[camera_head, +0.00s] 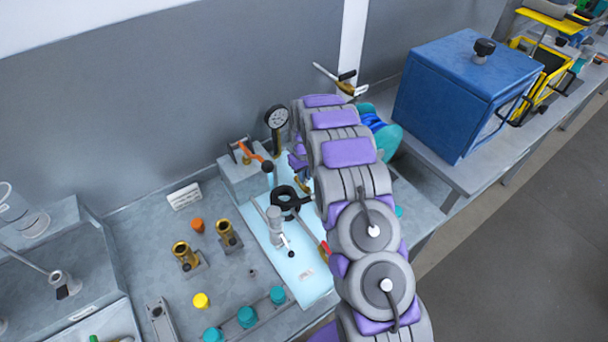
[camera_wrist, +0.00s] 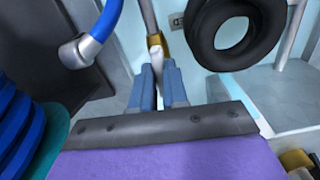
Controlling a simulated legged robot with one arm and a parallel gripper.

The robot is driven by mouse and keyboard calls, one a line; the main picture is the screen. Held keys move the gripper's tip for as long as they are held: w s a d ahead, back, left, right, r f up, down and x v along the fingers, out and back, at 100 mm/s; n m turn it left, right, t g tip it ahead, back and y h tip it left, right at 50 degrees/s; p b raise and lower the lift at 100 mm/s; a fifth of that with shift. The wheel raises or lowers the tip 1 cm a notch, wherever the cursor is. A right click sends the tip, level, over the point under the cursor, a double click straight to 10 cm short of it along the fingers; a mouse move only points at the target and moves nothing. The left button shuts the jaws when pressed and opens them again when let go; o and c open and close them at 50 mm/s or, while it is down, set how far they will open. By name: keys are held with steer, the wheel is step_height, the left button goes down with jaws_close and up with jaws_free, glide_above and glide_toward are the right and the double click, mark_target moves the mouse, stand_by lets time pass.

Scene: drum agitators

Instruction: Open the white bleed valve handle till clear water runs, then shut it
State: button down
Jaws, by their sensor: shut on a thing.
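In the wrist view, my gripper (camera_wrist: 158,82) has its two blue-grey fingers closed around a small white handle (camera_wrist: 155,50). The handle sits just below a brass fitting (camera_wrist: 164,41) on a grey pipe (camera_wrist: 149,16). Most of the handle is hidden between the fingers, so its angle is hard to tell. No running water can be made out. In the head view, my arm covers the gripper and the white handle.
A black ring-shaped wheel (camera_wrist: 236,32) is close right of my fingers; a blue hose (camera_wrist: 101,27) with a metal end is left. In the head view, a pressure gauge (camera_head: 277,117), orange lever (camera_head: 250,151) and red-tipped lever (camera_head: 325,249) stand near my arm. A blue box (camera_head: 440,95) is right.

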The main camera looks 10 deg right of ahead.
steer(key=shift+w+r, duration=0.1)
steer(key=c, duration=1.1)
jaws_free()
steer(key=shift+c, duration=0.2)
step_height(320, 180, up, 17)
steer(key=shift+p, duration=0.45)
steer(key=shift+a+r, duration=0.1)
